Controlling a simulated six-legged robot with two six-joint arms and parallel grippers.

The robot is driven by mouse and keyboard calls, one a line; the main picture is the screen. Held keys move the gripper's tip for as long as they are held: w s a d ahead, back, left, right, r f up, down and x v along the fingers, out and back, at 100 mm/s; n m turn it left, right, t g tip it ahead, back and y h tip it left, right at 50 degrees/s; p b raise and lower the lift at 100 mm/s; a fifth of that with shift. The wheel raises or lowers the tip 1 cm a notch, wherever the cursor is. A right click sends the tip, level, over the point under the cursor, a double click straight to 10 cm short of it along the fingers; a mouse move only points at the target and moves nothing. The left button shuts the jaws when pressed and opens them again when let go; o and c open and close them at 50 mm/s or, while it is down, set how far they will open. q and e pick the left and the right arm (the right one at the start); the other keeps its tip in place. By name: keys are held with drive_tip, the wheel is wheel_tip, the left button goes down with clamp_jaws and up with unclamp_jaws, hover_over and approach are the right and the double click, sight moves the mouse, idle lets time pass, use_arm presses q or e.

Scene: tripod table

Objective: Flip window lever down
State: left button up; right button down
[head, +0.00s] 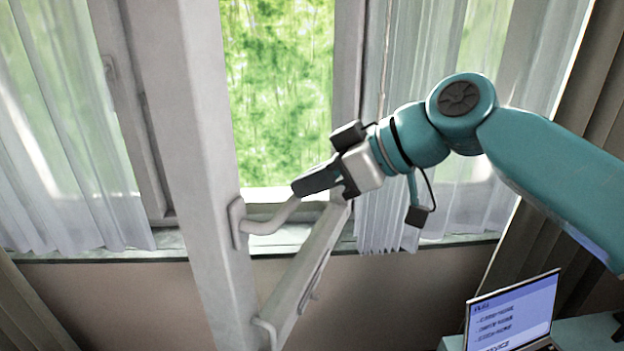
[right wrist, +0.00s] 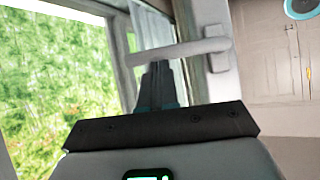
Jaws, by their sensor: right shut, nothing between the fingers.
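The window lever (head: 268,224) is a pale handle on a mounting plate on the upright of the open window sash. Its free end points right and slightly up in the head view. My right gripper (head: 298,187) comes in from the right, with its dark fingers shut and empty at the lever's free end. In the right wrist view the lever (right wrist: 178,51) runs roughly level across the tips of the shut right gripper (right wrist: 157,66). I cannot tell whether they touch. My left gripper is not in view.
The window sash (head: 205,150) stands swung into the room. Sheer curtains (head: 60,130) hang on both sides. A sill (head: 110,252) runs below the window. A laptop (head: 512,312) stands on a table at the lower right.

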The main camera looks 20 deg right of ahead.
drive_tip(key=shift+d+f, duration=0.1)
drive_tip(key=shift+f, duration=0.2)
drive_tip(key=s+a+f+m+g+y+b, duration=0.1)
drive_tip(key=s+f+m+g+y+b, duration=0.1)
drive_tip(key=f+m+y+b, duration=0.2)
drive_tip(key=s+a+f+m+g+y+b, duration=0.1)
drive_tip(key=a+f+m+g+y+b, duration=0.1)
drive_tip(key=f+m+y+b, duration=0.3)
drive_tip(key=shift+s+a+f+m+g+y+b, duration=0.35)
drive_tip(key=shift+f+m+b, duration=0.55)
drive_tip(key=shift+m+b, duration=0.35)
drive_tip(key=shift+s, duration=0.1)
idle(0.5)
drive_tip(key=s+d, duration=0.2)
drive_tip(key=d, duration=1.4)
drive_tip(key=shift+s+f+b, duration=0.2)
drive_tip(key=shift+b, duration=0.1)
